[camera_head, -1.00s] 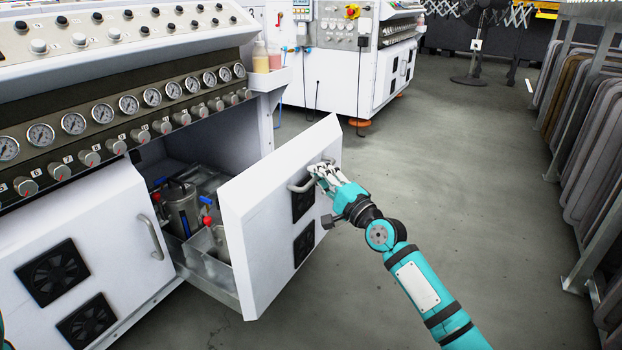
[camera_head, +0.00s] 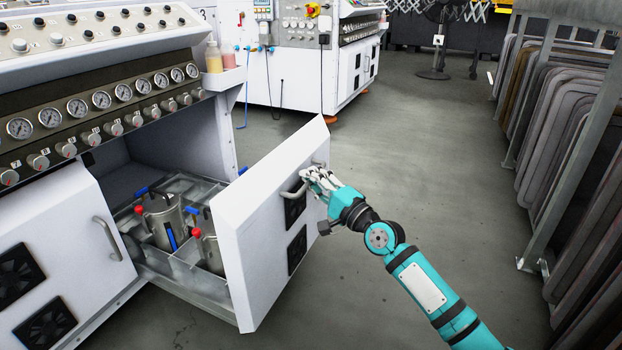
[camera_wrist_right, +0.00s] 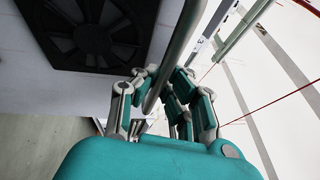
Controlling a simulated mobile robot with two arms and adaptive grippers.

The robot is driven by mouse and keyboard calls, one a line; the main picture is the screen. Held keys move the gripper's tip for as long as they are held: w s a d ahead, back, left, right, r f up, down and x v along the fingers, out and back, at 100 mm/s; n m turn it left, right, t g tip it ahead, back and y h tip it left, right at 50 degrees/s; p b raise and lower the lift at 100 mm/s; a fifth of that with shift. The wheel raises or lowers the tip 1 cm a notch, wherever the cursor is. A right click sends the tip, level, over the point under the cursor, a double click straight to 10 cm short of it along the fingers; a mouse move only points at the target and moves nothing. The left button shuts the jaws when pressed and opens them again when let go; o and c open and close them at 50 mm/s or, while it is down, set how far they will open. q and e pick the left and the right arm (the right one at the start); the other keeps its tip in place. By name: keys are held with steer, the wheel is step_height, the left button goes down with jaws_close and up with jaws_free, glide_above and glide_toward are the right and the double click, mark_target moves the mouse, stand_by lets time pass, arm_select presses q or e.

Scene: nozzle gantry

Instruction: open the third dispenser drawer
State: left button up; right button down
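The white dispenser drawer (camera_head: 258,215) stands pulled well out of the machine. Its tray (camera_head: 185,280) shows, with metal canisters (camera_head: 163,220) inside that have blue and red fittings. My right gripper (camera_head: 312,181) is at the curved metal handle (camera_head: 290,195) on the drawer's front. In the right wrist view the handle bar (camera_wrist_right: 172,55) runs between the fingers of the right gripper (camera_wrist_right: 160,92), which are closed around it. My left gripper is not in view.
A closed drawer front (camera_head: 65,240) with black vent fans is at the left. Pressure gauges (camera_head: 101,99) line the machine above. A second machine (camera_head: 310,70) stands behind. Grey panels on a rack (camera_head: 570,150) line the right side. The floor (camera_head: 430,160) between is clear.

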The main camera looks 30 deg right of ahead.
steer(key=shift+f, duration=0.2)
steer(key=c, duration=1.4)
jaws_free()
steer(key=shift+r, duration=0.1)
steer(key=v, duration=1.2)
steer(key=shift+a, duration=0.1)
